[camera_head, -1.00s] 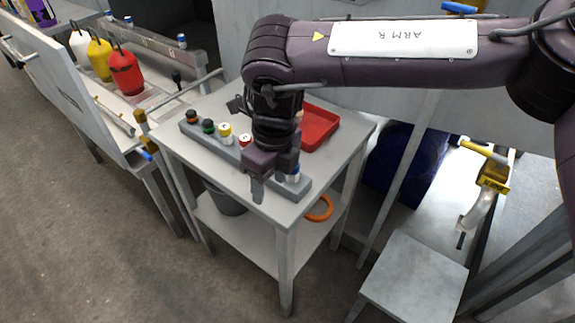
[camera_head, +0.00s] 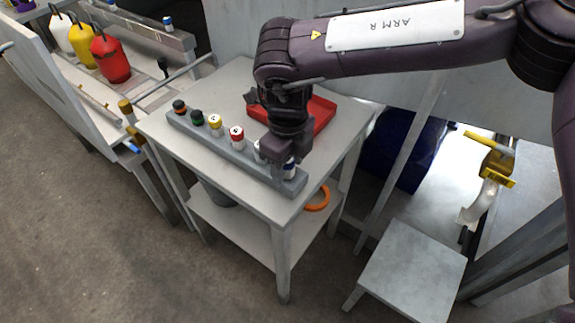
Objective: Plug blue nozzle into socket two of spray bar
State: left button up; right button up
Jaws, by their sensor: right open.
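The blue nozzle (camera_head: 290,172), white with a blue band, stands near the right end of a grey rack (camera_head: 296,188) on the table. My right gripper (camera_head: 279,168) is open and points down right beside it, covering part of it. I cannot tell whether the fingers touch it or stand around it; the far finger is hidden. A grey bar (camera_head: 128,27) at the upper left, which looks like the spray bar, carries a blue-and-white piece (camera_head: 168,23). Its socket numbers are not readable. My left gripper is out of view.
Orange-black (camera_head: 179,106), green (camera_head: 197,117), yellow (camera_head: 215,123) and red (camera_head: 236,136) nozzles stand along the rack. A red tray (camera_head: 321,113) lies behind my gripper. Red, yellow and white bottles (camera_head: 111,60) stand at upper left. A stool (camera_head: 412,272) stands at lower right.

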jog(key=shift+s+r, duration=0.1)
jog(key=c, duration=1.1)
jog(key=shift+o, duration=0.2)
